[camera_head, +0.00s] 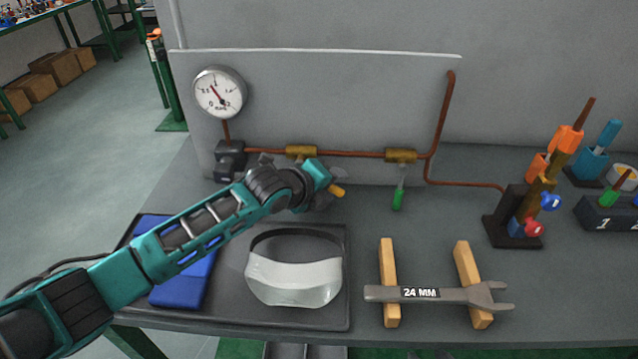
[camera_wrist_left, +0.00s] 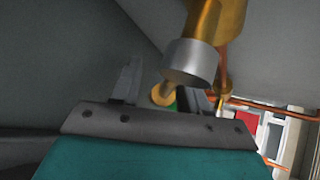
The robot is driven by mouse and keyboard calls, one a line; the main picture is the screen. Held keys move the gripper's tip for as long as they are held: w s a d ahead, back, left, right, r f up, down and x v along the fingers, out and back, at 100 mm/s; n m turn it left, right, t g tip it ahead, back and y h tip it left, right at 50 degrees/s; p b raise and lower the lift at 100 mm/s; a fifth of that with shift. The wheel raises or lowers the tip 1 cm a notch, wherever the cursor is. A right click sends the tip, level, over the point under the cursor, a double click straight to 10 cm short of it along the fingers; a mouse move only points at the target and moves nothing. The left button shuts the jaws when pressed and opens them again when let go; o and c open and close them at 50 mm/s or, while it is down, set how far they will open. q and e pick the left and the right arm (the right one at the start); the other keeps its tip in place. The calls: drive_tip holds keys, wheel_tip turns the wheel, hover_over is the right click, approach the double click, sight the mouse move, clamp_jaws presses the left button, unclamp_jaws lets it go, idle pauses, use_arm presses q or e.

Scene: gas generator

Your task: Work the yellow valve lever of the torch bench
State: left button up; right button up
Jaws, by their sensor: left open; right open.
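The yellow valve lever (camera_head: 338,191) shows as a short yellow end sticking out beside my left gripper (camera_head: 325,198); the rest is hidden behind the gripper. Its brass valve (camera_head: 300,152) sits above on the copper pipe. In the left wrist view, a brass body (camera_wrist_left: 220,18) with a grey collar (camera_wrist_left: 190,63) hangs close over my left gripper (camera_wrist_left: 165,88). A round yellow end (camera_wrist_left: 163,95) appears between its two fingers, which are open. I cannot tell whether they touch it. My right gripper is in neither view.
A second brass valve (camera_head: 400,156) with a green lever (camera_head: 398,197) is to the right. A pressure gauge (camera_head: 219,92) is at left. A face shield (camera_head: 293,277) on a tray (camera_head: 335,314) and a 24 mm wrench (camera_head: 440,294) on wooden blocks lie in front. A torch stand (camera_head: 512,225) is at right.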

use_arm(q)
drive_tip(key=p+v, duration=0.1)
drive_tip(key=v, duration=1.1)
drive_tip(key=shift+s+a, duration=0.15)
drive_tip(key=shift+s, duration=0.15)
drive_tip(key=shift+r, duration=0.1)
drive_tip(key=shift+c, duration=0.2)
